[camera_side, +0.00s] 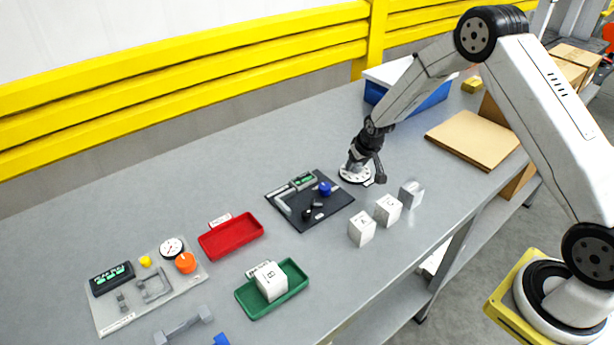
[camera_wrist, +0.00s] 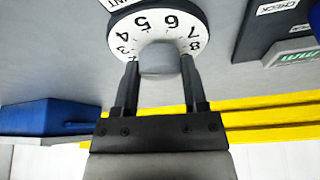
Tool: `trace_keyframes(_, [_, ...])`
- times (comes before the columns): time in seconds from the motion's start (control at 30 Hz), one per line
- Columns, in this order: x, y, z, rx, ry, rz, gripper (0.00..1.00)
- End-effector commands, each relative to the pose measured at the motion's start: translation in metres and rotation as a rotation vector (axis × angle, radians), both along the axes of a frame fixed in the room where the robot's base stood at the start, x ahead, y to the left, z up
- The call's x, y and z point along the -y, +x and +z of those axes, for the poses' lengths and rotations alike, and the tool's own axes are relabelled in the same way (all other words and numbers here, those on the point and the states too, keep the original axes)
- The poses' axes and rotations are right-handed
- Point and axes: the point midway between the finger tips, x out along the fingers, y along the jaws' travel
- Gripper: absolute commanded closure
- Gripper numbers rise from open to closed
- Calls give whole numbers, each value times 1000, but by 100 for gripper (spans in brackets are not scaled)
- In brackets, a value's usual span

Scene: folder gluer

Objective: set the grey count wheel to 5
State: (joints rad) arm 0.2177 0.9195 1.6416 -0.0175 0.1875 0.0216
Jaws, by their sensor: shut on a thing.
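The count wheel (camera_wrist: 160,22) is a white disc with black numbers and a grey knob (camera_wrist: 158,58) at its middle. In the wrist view the numbers 3 to 8 show upside down, with 5 and 6 at the top of the visible arc. Its upper edge runs close to the frame's top, and I see no clear pointer mark. My gripper (camera_wrist: 159,70) is shut on the grey knob, one finger on each side. In the side view the wheel (camera_side: 345,175) lies flat on the table under my gripper (camera_side: 358,166), which partly hides it.
A black panel (camera_side: 322,217) with a blue knob stands just left of the wheel. White boxes (camera_side: 361,229) stand in front. A blue bin (camera_side: 433,97) and brown cardboard (camera_side: 472,140) lie behind and right. Further left are a red tray (camera_side: 231,236) and a green tray (camera_side: 290,306).

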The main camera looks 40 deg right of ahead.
Motion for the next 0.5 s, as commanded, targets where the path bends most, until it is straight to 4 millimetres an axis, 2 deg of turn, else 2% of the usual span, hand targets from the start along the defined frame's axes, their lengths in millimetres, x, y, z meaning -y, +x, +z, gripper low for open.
trace_keyframes(0.5, [0,1,1,1,0,-165,100])
